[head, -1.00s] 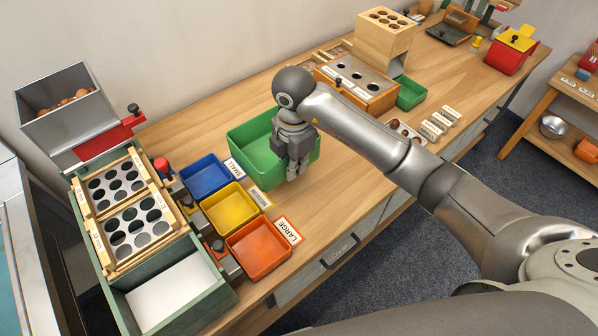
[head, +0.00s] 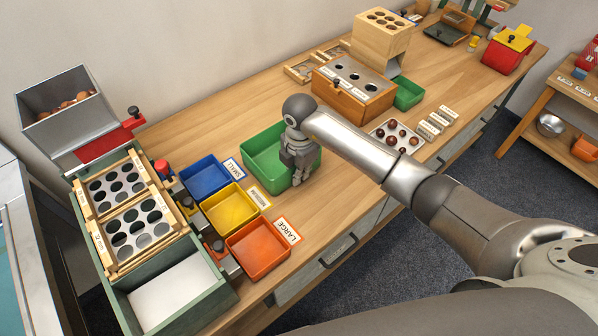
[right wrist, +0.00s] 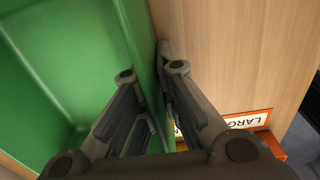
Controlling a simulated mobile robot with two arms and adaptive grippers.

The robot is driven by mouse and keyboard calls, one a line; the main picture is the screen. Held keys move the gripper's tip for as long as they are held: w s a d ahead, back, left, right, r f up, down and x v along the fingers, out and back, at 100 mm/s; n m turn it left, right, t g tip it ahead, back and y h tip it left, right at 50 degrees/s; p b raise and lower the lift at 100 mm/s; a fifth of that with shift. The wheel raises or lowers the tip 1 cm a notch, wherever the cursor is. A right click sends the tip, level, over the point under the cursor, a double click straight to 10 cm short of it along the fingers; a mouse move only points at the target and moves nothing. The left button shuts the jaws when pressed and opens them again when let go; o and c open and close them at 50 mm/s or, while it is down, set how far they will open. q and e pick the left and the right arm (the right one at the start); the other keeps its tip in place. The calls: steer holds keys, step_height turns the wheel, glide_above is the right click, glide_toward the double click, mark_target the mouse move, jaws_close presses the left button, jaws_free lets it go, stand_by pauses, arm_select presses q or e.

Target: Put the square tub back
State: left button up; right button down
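The green square tub (head: 258,153) is at mid-table in the head view, behind and right of the small coloured trays. My right gripper (head: 298,178) is at its front-right wall, pointing down. In the right wrist view the fingers (right wrist: 160,90) straddle the tub's wall (right wrist: 135,35), one inside and one outside, and appear closed on it. The inside of the tub (right wrist: 60,65) that shows is empty. Whether its base touches the table is not clear. My left gripper is not in view.
Blue (head: 205,176), yellow (head: 229,208) and orange (head: 259,250) trays stand left and in front. A wooden box with holes (head: 353,85) and a small green bin (head: 408,94) stand behind, right. A chestnut tray (head: 383,128) lies near my arm. Bare table (head: 210,120) lies behind-left.

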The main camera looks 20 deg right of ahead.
steer(key=shift+f, duration=0.2)
steer(key=c, duration=1.6)
jaws_free()
steer(key=shift+c, duration=0.2)
steer(key=shift+r, duration=0.1)
step_height(320, 180, up, 12)
steer(key=shift+r+b, duration=0.15)
steer(key=shift+b, duration=0.3)
steer(key=shift+s, duration=0.1)
